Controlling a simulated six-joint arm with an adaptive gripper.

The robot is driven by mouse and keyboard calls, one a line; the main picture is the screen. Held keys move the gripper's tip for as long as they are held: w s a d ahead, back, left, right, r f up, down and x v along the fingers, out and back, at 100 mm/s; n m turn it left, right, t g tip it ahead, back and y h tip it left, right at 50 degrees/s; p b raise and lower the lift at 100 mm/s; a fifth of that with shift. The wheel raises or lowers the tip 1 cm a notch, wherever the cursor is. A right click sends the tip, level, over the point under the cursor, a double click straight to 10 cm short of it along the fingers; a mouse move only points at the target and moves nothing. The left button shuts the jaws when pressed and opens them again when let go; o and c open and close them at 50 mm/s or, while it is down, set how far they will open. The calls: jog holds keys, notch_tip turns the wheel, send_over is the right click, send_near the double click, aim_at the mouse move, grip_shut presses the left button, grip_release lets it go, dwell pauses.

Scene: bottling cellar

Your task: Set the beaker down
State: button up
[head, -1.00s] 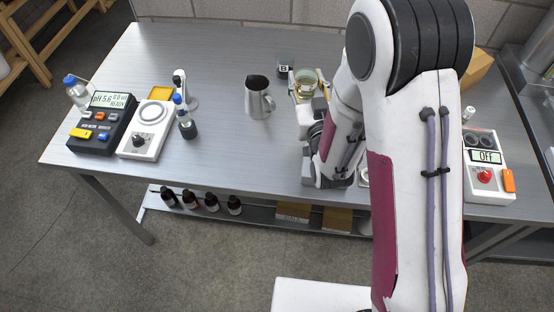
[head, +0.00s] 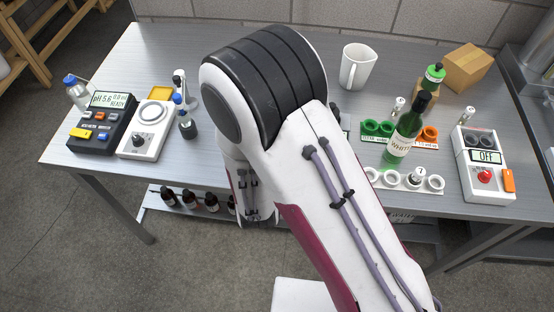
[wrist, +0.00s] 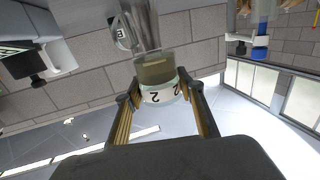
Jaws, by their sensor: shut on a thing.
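My gripper (wrist: 162,92) is shut on the beaker (wrist: 157,71), with one yellow-padded finger on each side of it. The beaker is clear glass with a murky yellow-green liquid and a pale band with a dark "2". In the head view my arm hides the gripper and the beaker. A grey metal jug (wrist: 143,24) shows just beyond the beaker in the wrist view. I cannot tell whether the beaker touches any surface.
At the left of the bench stand a pH meter (head: 98,138) and a white device with a round plate (head: 146,139). At the right are a white mug (head: 356,68), a green bottle (head: 403,140), a rack (head: 400,181), a cardboard box (head: 467,68) and an "OFF" device (head: 487,178).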

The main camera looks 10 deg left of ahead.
jog(key=shift+s+a+f+m+h, duration=0.15)
jog(key=shift+s+a+h, duration=0.05)
jog(key=shift+s, duration=0.3)
jog(key=shift+s+a+f+m+h, duration=0.1)
jog(key=shift+s+a+m+h, duration=0.1)
jog(key=shift+s, duration=0.25)
jog(key=shift+s+d+f+h, duration=0.1)
jog(key=shift+s+h, duration=0.2)
jog(key=shift+s, duration=0.1)
jog(key=s+d+m+h, duration=0.1)
jog(key=d+m+h, duration=0.3)
jog(key=d+h, duration=0.2)
jog(key=shift+s+d+r, duration=0.3)
jog(key=shift+d+r, duration=0.05)
jog(key=shift+d, duration=0.5)
jog(key=shift+f, duration=2.9)
jog(key=shift+f, duration=0.1)
jog(key=shift+f, duration=1.8)
